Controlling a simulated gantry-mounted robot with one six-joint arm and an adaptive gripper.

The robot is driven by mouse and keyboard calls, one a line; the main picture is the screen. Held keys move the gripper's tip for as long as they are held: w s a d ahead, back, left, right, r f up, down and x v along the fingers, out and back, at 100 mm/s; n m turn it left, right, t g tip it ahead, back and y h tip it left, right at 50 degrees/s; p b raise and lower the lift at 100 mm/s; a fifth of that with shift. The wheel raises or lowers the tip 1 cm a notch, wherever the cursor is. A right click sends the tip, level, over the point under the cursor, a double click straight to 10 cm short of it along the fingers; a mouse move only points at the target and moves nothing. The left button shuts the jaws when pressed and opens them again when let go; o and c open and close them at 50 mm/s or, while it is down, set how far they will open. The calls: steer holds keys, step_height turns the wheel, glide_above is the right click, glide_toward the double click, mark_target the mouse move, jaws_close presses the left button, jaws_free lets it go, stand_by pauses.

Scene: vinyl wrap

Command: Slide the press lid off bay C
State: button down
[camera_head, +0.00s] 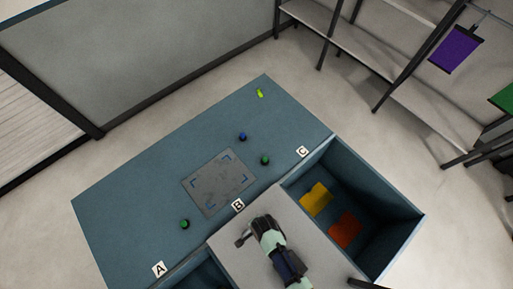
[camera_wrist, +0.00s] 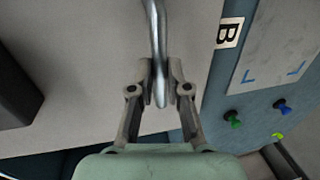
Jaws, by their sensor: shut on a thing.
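The press lid (camera_head: 302,229) is a flat grey panel. It lies over the bay beside label B (camera_head: 238,205), and bay C (camera_head: 378,213), by label C (camera_head: 302,152), stands open to its right. My gripper (camera_wrist: 160,82) is shut on the lid's bent metal handle (camera_wrist: 157,35) in the wrist view. In the head view my gripper (camera_head: 262,228) is above the lid near its left part and hides some of it. A yellow sheet (camera_head: 316,199) and an orange sheet (camera_head: 345,230) lie inside bay C.
The blue table (camera_head: 120,215) bears a grey marked plate (camera_head: 218,182), green pins (camera_head: 184,224) (camera_head: 265,160), a blue pin (camera_head: 242,137) and a yellow-green item (camera_head: 260,93). Part of another open bay (camera_head: 205,276) shows left of the lid. Shelving (camera_head: 360,50) stands at the back right.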

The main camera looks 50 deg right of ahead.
steer(key=c, duration=1.1)
jaws_free()
steer(key=shift+c, duration=0.2)
step_height(320, 180, up, 12)
steer(key=s, duration=0.2)
steer(key=shift+s+a+f, duration=0.15)
steer(key=shift+s+a, duration=0.05)
steer(key=shift+w, duration=0.1)
